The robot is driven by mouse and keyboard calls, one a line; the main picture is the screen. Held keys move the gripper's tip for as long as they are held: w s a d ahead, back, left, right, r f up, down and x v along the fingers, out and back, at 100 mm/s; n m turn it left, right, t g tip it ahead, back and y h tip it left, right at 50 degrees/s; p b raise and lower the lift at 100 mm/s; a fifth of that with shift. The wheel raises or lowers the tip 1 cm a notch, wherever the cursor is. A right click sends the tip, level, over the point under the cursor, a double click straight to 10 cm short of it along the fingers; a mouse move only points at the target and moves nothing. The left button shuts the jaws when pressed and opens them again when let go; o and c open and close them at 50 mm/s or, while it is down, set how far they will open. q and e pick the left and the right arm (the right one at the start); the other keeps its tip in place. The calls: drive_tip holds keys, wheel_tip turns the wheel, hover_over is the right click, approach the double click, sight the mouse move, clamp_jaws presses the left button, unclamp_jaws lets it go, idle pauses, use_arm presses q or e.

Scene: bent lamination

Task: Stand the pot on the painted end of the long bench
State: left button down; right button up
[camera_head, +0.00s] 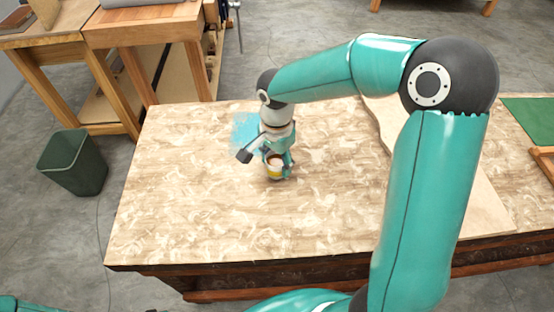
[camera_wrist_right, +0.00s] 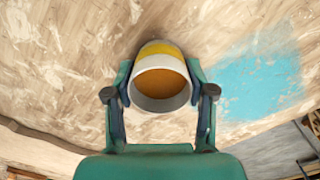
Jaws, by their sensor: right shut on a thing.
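The pot (camera_head: 274,168) is a small white cup with a yellow band and a brown inside, held upright or nearly so. My right gripper (camera_head: 277,167) is shut on it, near the painted end of the long bench (camera_head: 190,206). The pot also shows in the right wrist view (camera_wrist_right: 160,82), between the two fingers. The blue paint patch (camera_head: 246,131) lies behind and left of the pot, partly hidden by my right arm; in the wrist view the patch (camera_wrist_right: 258,80) is right of the pot. I cannot tell whether the pot touches the bench. My left gripper is not in view.
A green bin (camera_head: 73,162) stands on the floor left of the bench. A wooden workbench (camera_head: 150,28) is at the back left. A bent pale board (camera_head: 480,195) lies at the bench's right. The bench's left and front top is clear.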

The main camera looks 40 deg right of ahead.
sight(277, 158)
drive_tip(key=shift+f, duration=0.1)
drive_tip(key=o, duration=1.2)
wheel_tip(277, 158, up, 12)
drive_tip(key=shift+r+p, duration=0.2)
drive_tip(key=shift+p, duration=0.2)
drive_tip(key=shift+s, duration=0.1)
